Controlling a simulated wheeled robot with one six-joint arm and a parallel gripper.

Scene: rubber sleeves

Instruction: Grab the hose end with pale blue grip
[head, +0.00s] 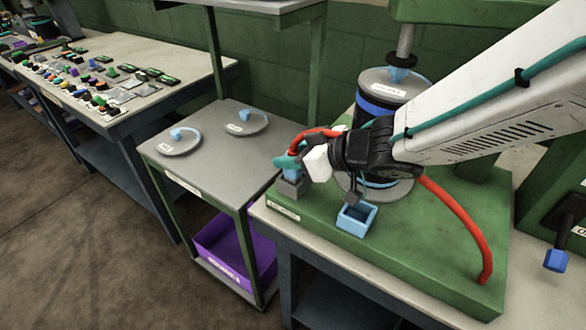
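A red hose (455,212) rises from the right side of the green bench plate, passes behind my arm and comes out on the left, bending down. Its end with the pale blue grip (291,173) is at a small grey holder (291,188) at the plate's left edge. My gripper (301,163), with a white block and a teal part at its tip, is right at this hose end. The wrist and white block hide part of the hose. I cannot tell whether the fingers are closed on the grip or only beside it.
A black-and-blue cylinder (378,103) stands behind my wrist under a press. A pale blue open box (356,219) sits in front. A grey cart (215,160) with two round plates stands left, a purple bin (222,247) below. A cluttered table (150,88) is far left.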

